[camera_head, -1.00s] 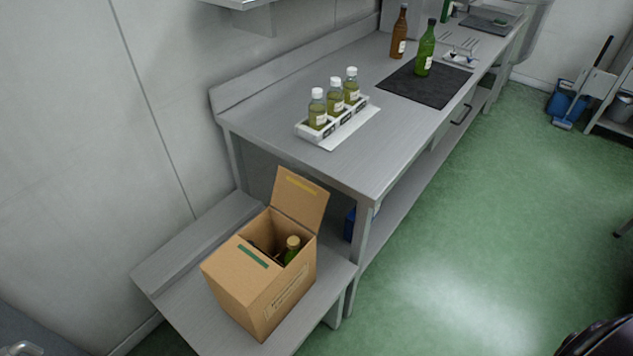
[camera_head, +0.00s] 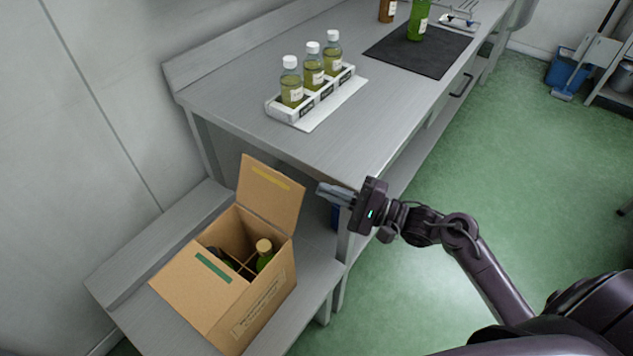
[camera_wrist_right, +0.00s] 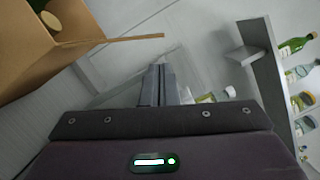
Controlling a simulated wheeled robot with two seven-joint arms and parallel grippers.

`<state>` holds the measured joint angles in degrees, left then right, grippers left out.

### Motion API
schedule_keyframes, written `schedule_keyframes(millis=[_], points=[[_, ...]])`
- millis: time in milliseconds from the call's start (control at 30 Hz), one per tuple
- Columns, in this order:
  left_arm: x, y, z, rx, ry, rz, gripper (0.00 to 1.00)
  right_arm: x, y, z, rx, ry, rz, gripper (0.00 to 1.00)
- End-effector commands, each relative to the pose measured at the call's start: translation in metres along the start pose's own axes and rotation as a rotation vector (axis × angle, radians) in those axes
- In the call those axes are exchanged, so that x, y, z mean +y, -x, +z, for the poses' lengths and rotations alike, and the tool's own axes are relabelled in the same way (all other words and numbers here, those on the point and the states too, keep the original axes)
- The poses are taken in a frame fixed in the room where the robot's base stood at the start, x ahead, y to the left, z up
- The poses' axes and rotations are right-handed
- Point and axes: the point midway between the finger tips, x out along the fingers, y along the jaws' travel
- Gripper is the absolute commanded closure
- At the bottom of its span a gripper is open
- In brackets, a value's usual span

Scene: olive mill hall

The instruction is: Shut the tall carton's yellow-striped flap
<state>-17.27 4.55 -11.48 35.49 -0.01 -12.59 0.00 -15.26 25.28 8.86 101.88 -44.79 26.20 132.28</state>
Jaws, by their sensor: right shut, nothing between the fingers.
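The tall brown carton (camera_head: 262,309) stands on the low grey bench. Its yellow-striped flap (camera_head: 270,196) stands up, open, on the side near the long table. The green-striped flap (camera_head: 200,280) lies across the left part of the top. A bottle with a tan cap (camera_head: 264,250) and dividers show inside. My right gripper (camera_head: 322,191) is shut and empty, just right of the yellow-striped flap and apart from it. In the right wrist view the shut fingers (camera_wrist_right: 158,84) point ahead, with the carton (camera_wrist_right: 75,30) at upper left and a flap seen edge-on (camera_wrist_right: 135,39). My left gripper is not in view.
A long steel table (camera_head: 300,150) stands behind and right of the carton, its corner close to my right gripper. It bears a white holder (camera_head: 318,97) with three small bottles, a dark mat (camera_head: 420,48) and larger bottles. Green floor (camera_head: 480,190) lies open at right.

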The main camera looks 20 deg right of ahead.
Motion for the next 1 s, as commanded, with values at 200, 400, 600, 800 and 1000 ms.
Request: schedule_keyframes(millis=[200, 400, 600, 800, 1000], points=[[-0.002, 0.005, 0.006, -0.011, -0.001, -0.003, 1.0, -0.002, -0.041, 0.0, 0.001, 0.002, -0.002, 1.0], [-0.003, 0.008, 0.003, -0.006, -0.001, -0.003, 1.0, -0.002, -0.072, -0.001, 0.003, 0.003, -0.003, 1.0], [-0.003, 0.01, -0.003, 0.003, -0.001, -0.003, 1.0, 0.0, -0.087, -0.001, 0.004, 0.003, 0.0, 1.0], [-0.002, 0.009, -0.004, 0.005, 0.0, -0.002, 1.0, 0.001, -0.088, -0.001, 0.005, 0.002, 0.001, 1.0], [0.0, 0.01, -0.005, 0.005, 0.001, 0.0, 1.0, 0.0, -0.088, -0.001, 0.005, 0.004, 0.001, 1.0]])
